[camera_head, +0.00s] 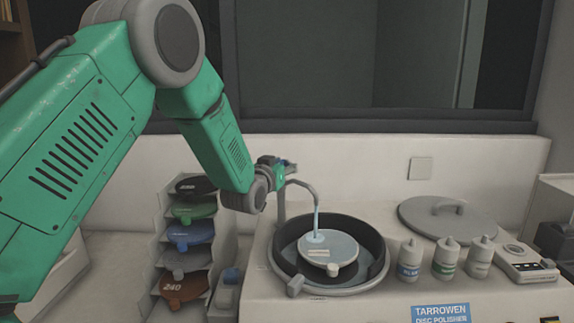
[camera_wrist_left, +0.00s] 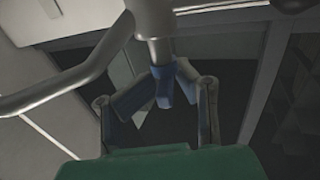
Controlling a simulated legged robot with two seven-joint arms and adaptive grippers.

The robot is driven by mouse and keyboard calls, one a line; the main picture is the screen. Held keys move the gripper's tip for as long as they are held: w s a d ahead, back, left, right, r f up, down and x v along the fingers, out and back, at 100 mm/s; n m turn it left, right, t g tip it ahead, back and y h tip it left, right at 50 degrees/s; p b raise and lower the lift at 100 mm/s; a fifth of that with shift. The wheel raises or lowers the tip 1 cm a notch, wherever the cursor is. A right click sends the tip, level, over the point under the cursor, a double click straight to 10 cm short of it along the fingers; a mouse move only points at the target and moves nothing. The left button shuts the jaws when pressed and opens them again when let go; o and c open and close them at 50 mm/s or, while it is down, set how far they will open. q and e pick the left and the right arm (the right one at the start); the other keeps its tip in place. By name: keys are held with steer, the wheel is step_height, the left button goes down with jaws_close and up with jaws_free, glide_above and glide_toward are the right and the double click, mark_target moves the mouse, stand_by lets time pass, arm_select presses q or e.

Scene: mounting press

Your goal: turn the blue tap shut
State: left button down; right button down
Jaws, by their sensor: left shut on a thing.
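The blue tap (camera_wrist_left: 163,86) sits on the end of a grey pipe fitting in the left wrist view. My left gripper (camera_wrist_left: 160,88) has its two fingers closed in on it from both sides. In the head view my left gripper (camera_head: 284,164) is at the top of the bent grey spout (camera_head: 303,184), behind the polisher bowl. The tap there is small and mostly hidden by the gripper. A pale blue stream of water (camera_head: 316,220) runs from the spout onto the disc (camera_head: 342,247). My right gripper is not in view.
The dark polisher bowl (camera_head: 376,240) stands in front of the spout. A rack of coloured discs (camera_head: 157,262) is close on the left. Several bottles (camera_head: 445,262), a grey lid (camera_head: 465,226) and a small control box (camera_head: 526,265) stand to the right. A wall is behind.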

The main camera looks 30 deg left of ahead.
arm_select(q)
steer(key=shift+a+r, duration=0.15)
steer(key=shift+a, duration=0.25)
steer(key=c, duration=1.6)
jaws_free()
steer(key=shift+s+a+f, duration=0.1)
steer(key=shift+a+f, duration=0.15)
steer(key=shift+a, duration=0.1)
steer(key=shift+d, duration=0.1)
steer(key=shift+d, duration=0.35)
steer(key=s, duration=0.3)
steer(key=s+d, duration=0.1)
steer(key=s, duration=0.3)
steer(key=s+d, duration=0.1)
steer(key=s, duration=0.3)
steer(key=shift+s+d+f, duration=0.15)
steer(key=shift+s, duration=0.05)
